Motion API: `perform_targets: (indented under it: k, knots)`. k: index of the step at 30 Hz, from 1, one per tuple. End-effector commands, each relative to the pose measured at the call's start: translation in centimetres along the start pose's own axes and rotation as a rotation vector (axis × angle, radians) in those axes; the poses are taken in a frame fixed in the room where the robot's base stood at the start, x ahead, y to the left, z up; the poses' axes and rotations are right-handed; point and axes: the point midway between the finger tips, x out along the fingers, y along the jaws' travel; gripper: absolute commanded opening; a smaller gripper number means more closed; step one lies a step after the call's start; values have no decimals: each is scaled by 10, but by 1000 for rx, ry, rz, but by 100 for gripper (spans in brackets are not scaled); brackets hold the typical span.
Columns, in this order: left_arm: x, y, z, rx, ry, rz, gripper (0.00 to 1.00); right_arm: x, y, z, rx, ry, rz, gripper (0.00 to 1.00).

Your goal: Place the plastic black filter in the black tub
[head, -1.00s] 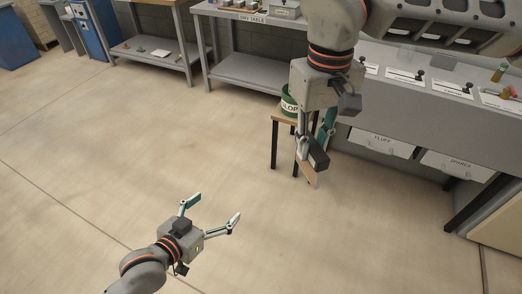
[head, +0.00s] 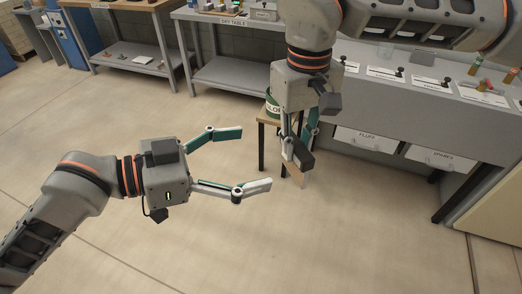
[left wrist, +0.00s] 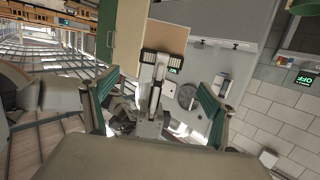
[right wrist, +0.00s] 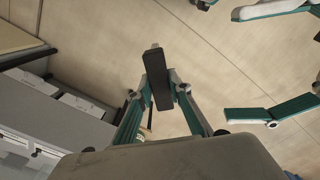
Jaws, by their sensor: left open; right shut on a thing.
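My right gripper (head: 299,150) hangs in the middle of the head view, shut on a dark oblong piece that looks like the black filter (head: 305,159). A tan part shows beside it; I cannot tell whether it belongs to it. In the right wrist view the dark piece (right wrist: 157,80) lies between the fingertips. The left wrist view also shows it, partly behind a pale finger. My left gripper (head: 243,160) is open and empty, left of the right gripper and pointing towards it. I cannot make out a black tub in any view.
A wooden stool (head: 266,116) with a green bucket stands behind my right gripper. A grey bench (head: 390,108) with labelled drawers runs along the right. The dry table (head: 228,74) and another shelved table (head: 128,58) stand at the back. The floor at left and front is clear.

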Motion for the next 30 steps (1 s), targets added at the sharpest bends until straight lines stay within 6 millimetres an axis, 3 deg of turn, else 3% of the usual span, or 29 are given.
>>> perform_targets:
  k: [5, 21, 30]
  knots:
    - [16, 0, -1, -3, 4, 3, 85, 0, 0, 0, 0, 0, 0, 0]
    - [97, 0, -1, -4, 3, 1, 85, 0, 0, 0, 0, 0, 0, 0]
    - [117, 0, 0, -1, 1, 0, 85, 0, 0, 0, 0, 0, 0, 0]
